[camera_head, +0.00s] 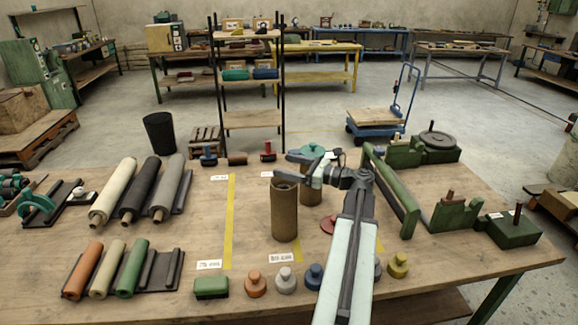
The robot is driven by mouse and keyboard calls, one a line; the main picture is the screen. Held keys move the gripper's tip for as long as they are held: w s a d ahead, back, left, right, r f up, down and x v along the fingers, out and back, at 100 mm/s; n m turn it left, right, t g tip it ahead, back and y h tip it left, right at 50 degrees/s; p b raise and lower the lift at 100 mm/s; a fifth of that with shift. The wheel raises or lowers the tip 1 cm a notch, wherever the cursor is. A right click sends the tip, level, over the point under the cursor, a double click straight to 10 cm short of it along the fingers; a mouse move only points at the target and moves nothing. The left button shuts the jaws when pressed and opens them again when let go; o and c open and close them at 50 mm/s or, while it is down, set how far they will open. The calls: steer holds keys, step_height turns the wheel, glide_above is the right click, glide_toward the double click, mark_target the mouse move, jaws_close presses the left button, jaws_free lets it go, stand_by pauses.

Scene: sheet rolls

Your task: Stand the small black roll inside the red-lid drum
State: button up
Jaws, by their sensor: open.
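A tall brown drum (284,215) stands upright near the table's middle with its top open. A second brown drum (310,194) stands behind it, partly hidden by my arm. A red lid (328,223) lies to the right of the front drum, partly covered by my arm. My gripper (289,167) is open, with its fingers spread just above the front drum's mouth. I cannot make out a small black roll; the drum's dark inside is too small to read. The small roll rack (172,278) holds an orange roll, a cream roll and a green roll, with dark grooves beside them.
Larger cream, black and grey rolls (142,190) lie at the left. Several knobbed weights (286,280) and a green block (211,287) line the front edge. Green machine parts (455,213) stand at the right. A yellow strip (230,220) crosses clear table left of the front drum.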

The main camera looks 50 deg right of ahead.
steer(key=v, duration=0.7)
steer(key=shift+s+d, duration=0.15)
steer(key=shift+s, duration=0.2)
stand_by(0.6)
